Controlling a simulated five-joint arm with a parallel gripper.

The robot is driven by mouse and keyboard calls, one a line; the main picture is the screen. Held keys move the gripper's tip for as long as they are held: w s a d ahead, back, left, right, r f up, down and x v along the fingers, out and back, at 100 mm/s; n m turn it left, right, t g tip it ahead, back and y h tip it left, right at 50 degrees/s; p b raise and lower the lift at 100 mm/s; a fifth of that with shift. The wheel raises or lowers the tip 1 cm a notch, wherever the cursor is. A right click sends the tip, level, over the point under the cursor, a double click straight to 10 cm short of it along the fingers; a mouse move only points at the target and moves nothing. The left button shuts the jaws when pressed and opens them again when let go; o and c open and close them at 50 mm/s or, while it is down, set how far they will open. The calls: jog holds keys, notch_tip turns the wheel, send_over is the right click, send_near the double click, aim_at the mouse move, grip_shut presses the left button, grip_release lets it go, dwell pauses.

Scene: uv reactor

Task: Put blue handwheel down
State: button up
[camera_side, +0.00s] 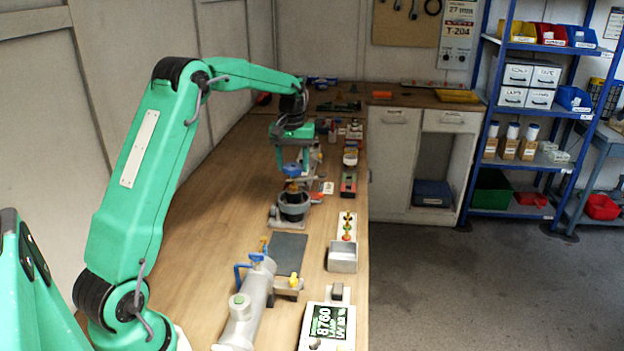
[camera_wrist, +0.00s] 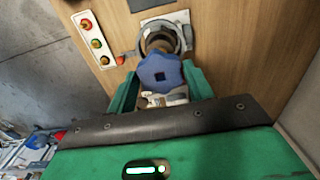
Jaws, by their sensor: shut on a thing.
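The blue handwheel (camera_wrist: 160,74) has a scalloped rim and a dark square hole in its middle. In the side view the handwheel (camera_side: 291,169) is at my fingertips, above a grey round fixture (camera_side: 293,204) on the bench. My gripper (camera_wrist: 160,88) is shut on the handwheel, one green finger at each side. The side view shows my gripper (camera_side: 293,163) pointing down over the fixture. In the wrist view the handwheel partly covers the grey ring fixture (camera_wrist: 165,33). I cannot tell whether the handwheel touches anything below it.
A grey cylindrical reactor (camera_side: 246,305) with a blue valve lies on the near bench, beside a dark grey mat (camera_side: 288,248). A panel with coloured buttons (camera_side: 347,226) and a small display box (camera_side: 327,322) line the right edge. The bench's left side is clear.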

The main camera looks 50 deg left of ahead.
jog(key=shift+s+d+f, duration=0.1)
jog(key=shift+s+d, duration=0.15)
jog(key=shift+d, duration=0.2)
jog(key=s+d+f, duration=0.5)
jog(key=s+d, duration=0.7)
jog(key=s, duration=0.1)
send_over(282, 264)
jog(key=shift+f, duration=3.35)
jog(key=shift+f, duration=0.1)
jog(key=shift+s+f, duration=0.1)
jog(key=shift+f, duration=1.7)
jog(key=o, duration=0.9)
jog(key=shift+f, duration=0.1)
